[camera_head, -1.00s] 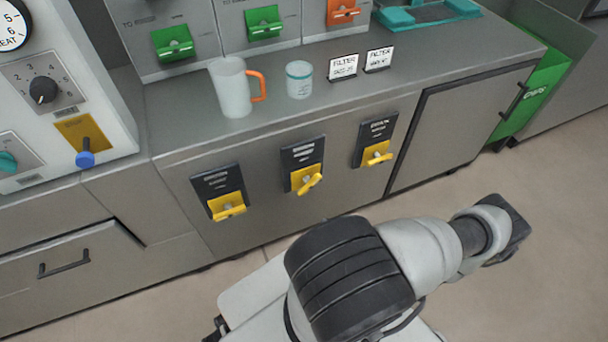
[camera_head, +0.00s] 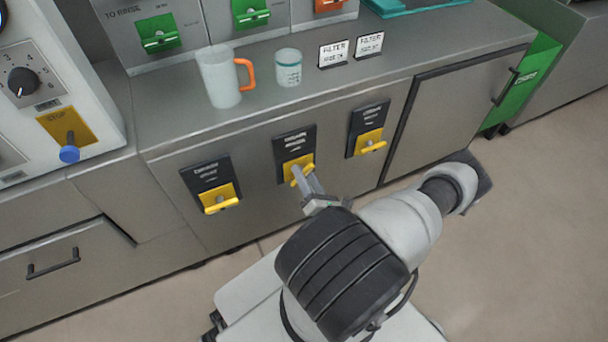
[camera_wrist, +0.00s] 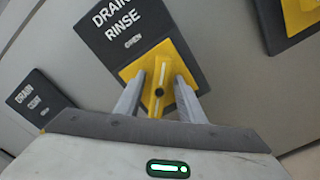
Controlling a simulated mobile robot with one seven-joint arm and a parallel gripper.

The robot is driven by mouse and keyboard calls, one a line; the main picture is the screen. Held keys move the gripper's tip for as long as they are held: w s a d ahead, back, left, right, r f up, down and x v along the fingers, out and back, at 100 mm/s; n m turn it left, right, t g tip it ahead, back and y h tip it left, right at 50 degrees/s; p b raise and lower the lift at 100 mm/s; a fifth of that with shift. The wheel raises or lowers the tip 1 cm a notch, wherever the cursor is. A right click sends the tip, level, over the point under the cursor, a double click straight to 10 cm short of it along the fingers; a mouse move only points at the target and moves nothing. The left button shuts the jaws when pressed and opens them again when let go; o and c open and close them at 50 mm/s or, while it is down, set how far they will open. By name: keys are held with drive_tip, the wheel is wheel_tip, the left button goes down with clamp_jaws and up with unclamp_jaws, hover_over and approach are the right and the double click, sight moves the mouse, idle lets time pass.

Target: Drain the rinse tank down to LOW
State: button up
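The middle drain valve, with a dark label plate and a yellow handle (camera_head: 297,170), is on the cabinet front. In the wrist view its plate reads DRAIN RINSE (camera_wrist: 123,18), and its yellow handle (camera_wrist: 158,82) points along my fingers. My gripper (camera_head: 305,179) is at this valve. In the wrist view my gripper (camera_wrist: 160,88) is open, with one finger on each side of the handle and a gap showing on both sides. No tank level or LOW mark can be made out in these views.
Similar yellow-handled drain valves sit to the left (camera_head: 220,199) and right (camera_head: 370,143). On the counter above stand a white mug with an orange handle (camera_head: 220,78), a small cup (camera_head: 288,68) and two FILTER cards (camera_head: 334,53). A green TO RINSE handle (camera_head: 159,35) is behind.

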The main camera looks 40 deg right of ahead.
drive_tip(key=shift+w, duration=0.2)
clamp_jaws()
